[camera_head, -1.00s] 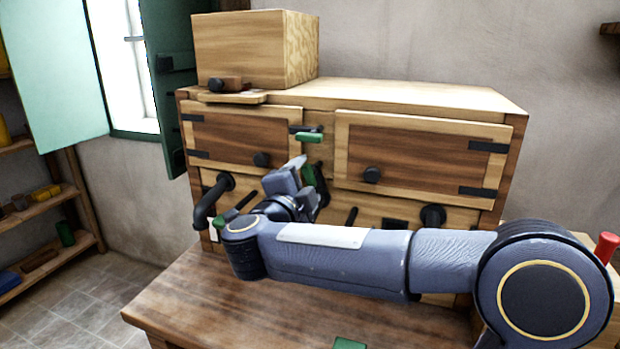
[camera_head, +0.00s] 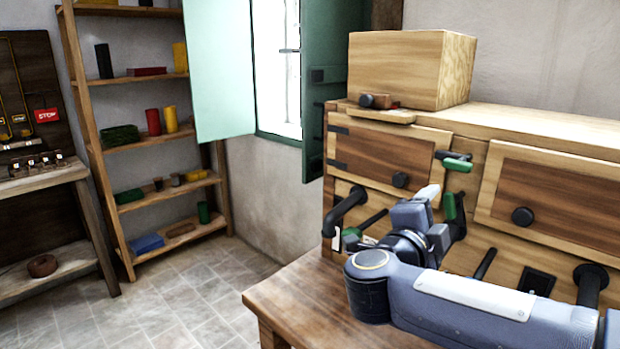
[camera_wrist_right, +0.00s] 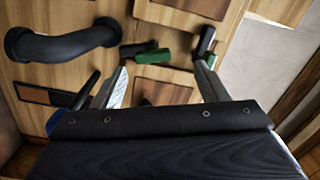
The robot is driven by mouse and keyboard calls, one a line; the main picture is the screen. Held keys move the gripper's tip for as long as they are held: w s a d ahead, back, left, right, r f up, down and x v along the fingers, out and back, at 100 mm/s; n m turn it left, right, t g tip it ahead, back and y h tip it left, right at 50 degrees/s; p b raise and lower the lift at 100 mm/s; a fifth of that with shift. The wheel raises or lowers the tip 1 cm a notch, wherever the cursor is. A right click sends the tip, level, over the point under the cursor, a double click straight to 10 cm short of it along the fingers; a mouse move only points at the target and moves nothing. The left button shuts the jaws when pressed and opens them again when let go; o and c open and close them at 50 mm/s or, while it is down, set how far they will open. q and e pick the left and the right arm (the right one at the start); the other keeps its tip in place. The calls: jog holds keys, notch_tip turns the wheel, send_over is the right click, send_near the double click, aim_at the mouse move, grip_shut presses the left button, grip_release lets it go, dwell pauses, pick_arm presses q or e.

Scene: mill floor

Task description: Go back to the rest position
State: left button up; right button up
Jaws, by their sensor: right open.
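My right gripper (camera_head: 432,205) is in front of the wooden cabinet (camera_head: 482,147), close to its front face below the doors. In the right wrist view my right gripper (camera_wrist_right: 160,82) has its two fingers spread wide with nothing between them. A lever with a green grip (camera_head: 457,164) sits on the cabinet front above the gripper, and another green grip (camera_head: 449,206) is right beside the fingers. A green-handled lever (camera_wrist_right: 146,57) shows beyond the fingers in the wrist view. I cannot tell whether a finger touches any of them. My left gripper does not show.
A wooden table (camera_head: 290,296) stands below my right arm. A black bent pipe (camera_head: 345,211) juts from the cabinet's left. A wooden box (camera_head: 408,70) sits on top. Shelves (camera_head: 150,141) and a dark workbench (camera_head: 45,190) stand at the left. The tiled floor (camera_head: 180,295) is free.

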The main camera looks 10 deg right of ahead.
notch_tip(320, 180, up, 5)
jog(key=a+n+t+y+p, duration=0.2)
jog(key=n+t+y+p, duration=0.1)
jog(key=n+t+y, duration=0.35)
jog(key=s+a+f+n+g+y+p, duration=0.2)
jog(key=s+f+n+g+y, duration=0.1)
jog(key=s+f+n+y, duration=0.1)
jog(key=s+a+f+n+g+y+p, duration=0.3)
jog(key=s+f+n+g+y, duration=0.1)
jog(key=s+n+y, duration=0.3)
jog(key=shift+s+a+f+n, duration=0.15)
jog(key=shift+s+f+n, duration=0.35)
jog(key=shift+n, duration=0.55)
jog(key=s+f+g, duration=0.2)
jog(key=s+f, duration=0.1)
jog(key=s, duration=0.1)
jog(key=s+d+f+n+g+p, duration=0.1)
jog(key=s+f+g, duration=0.1)
jog(key=s+f, duration=0.1)
jog(key=s+f+n+g+p, duration=0.1)
jog(key=s+f+g, duration=0.1)
jog(key=s, duration=0.3)
jog(key=shift+s+d+f+g+h, duration=0.25)
jog(key=shift+s+f+h, duration=0.1)
jog(key=shift+f, duration=0.25)
jog(key=shift+c, duration=0.2)
